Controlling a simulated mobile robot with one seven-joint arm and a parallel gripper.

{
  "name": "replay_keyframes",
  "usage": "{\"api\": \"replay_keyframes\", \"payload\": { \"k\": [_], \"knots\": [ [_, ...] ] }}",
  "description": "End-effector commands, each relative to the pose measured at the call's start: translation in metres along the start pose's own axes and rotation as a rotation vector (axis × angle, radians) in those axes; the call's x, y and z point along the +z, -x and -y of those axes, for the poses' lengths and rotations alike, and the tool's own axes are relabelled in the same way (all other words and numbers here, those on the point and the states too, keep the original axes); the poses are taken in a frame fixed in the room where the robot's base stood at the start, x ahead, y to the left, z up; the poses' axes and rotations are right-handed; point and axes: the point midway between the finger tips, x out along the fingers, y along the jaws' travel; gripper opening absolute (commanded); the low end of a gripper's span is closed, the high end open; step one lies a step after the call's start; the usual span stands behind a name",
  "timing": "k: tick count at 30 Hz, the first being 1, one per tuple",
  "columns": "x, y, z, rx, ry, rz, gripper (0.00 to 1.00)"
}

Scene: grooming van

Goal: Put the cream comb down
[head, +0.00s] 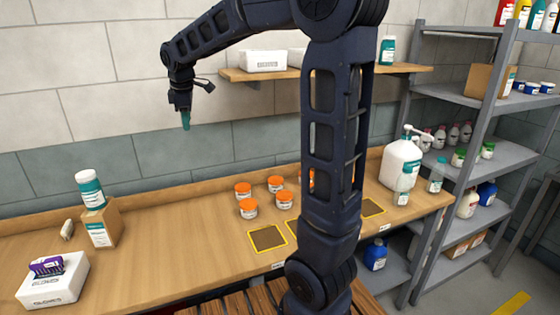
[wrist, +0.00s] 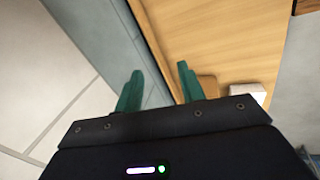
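My gripper (head: 185,122) hangs high in front of the wall, above the back of the workbench (head: 165,250). In the wrist view its two teal fingers (wrist: 158,88) stand apart with nothing between them. A small cream object (head: 67,229) lies on the bench at the left, beside a cardboard box (head: 100,230). It may be the cream comb, but it is too small to tell. No comb shows in my gripper.
A teal-and-white bottle (head: 91,190) stands on the cardboard box. A white glove box (head: 52,280) with a purple item is at front left. Several orange-lidded jars (head: 249,208) stand mid-bench behind a yellow-framed dark pad (head: 268,238). A wall shelf (head: 240,75) is right of my gripper.

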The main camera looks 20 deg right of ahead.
Motion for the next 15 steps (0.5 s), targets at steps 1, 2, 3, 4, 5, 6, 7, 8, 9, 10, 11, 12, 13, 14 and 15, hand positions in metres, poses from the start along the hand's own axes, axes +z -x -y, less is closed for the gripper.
{"api": "replay_keyframes", "payload": {
  "k": [1,2,3,4,5,6,7,8,9,10,11,12,13,14,15],
  "knots": [
    [0.022,0.008,0.009,0.008,-0.073,-0.001,0.39],
    [0.033,0.011,0.014,0.011,-0.117,-0.002,0.39],
    [0.047,0.015,0.021,0.016,-0.175,-0.003,0.39],
    [0.058,0.017,0.027,0.018,-0.219,-0.003,0.39],
    [0.069,0.019,0.033,0.022,-0.262,-0.004,0.39],
    [0.082,0.023,0.041,0.027,-0.321,-0.006,0.39],
    [0.092,0.024,0.048,0.03,-0.365,-0.008,0.39],
    [0.102,0.026,0.054,0.033,-0.408,-0.009,0.39],
    [0.115,0.028,0.063,0.037,-0.468,-0.012,0.39],
    [0.124,0.029,0.071,0.041,-0.511,-0.015,0.39],
    [0.133,0.03,0.078,0.044,-0.555,-0.017,0.39],
    [0.145,0.031,0.088,0.048,-0.614,-0.02,0.39],
    [0.153,0.032,0.096,0.051,-0.658,-0.022,0.39],
    [0.162,0.032,0.103,0.055,-0.702,-0.025,0.39],
    [0.172,0.032,0.114,0.058,-0.761,-0.029,0.39]
  ]
}}
